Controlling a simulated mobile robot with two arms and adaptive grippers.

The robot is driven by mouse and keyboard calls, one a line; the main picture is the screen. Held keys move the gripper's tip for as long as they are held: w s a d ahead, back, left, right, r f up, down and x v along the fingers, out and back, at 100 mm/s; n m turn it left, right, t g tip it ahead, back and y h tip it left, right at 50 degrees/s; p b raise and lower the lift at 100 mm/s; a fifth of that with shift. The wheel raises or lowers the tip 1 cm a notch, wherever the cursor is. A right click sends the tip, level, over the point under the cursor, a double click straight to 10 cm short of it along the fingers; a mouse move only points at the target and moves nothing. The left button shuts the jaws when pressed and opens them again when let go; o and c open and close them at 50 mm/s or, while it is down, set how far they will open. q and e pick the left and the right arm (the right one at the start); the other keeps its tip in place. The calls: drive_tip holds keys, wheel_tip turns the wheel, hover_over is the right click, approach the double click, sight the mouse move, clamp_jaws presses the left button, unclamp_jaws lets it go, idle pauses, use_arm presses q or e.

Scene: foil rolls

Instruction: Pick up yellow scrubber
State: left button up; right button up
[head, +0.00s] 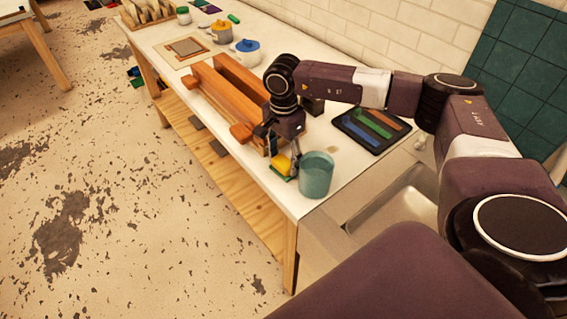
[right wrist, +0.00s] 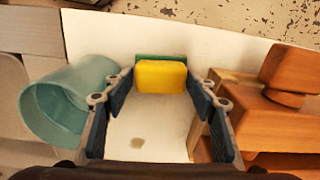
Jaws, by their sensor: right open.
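The yellow scrubber (head: 282,165) with a green layer sits on the white counter near its front edge, beside a teal cup. In the right wrist view the scrubber (right wrist: 161,75) shows its yellow face, with green along its top edge. My right gripper (head: 275,148) is just behind and above the scrubber. In the right wrist view the fingers of my right gripper (right wrist: 160,88) are spread, with the scrubber between or just beyond their tips. I cannot tell whether either finger touches it. My left gripper is in neither view.
The teal cup (head: 316,175) stands close right of the scrubber; it also shows in the right wrist view (right wrist: 62,105). A wooden vise-like block (head: 225,95) lies left. A dark tray (head: 372,130) with coloured strips and a sink (head: 395,205) are to the right.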

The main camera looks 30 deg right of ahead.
sight(283, 161)
drive_tip(key=shift+w, duration=0.1)
drive_tip(key=shift+c, duration=0.2)
drive_tip(key=c, duration=0.8)
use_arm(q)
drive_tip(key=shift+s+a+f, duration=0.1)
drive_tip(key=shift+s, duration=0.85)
use_arm(e)
drive_tip(key=shift+o, duration=0.2)
drive_tip(key=shift+r, duration=0.45)
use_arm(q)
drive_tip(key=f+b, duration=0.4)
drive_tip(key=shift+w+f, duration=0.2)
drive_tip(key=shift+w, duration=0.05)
use_arm(e)
wheel_tip(283, 161, up, 19)
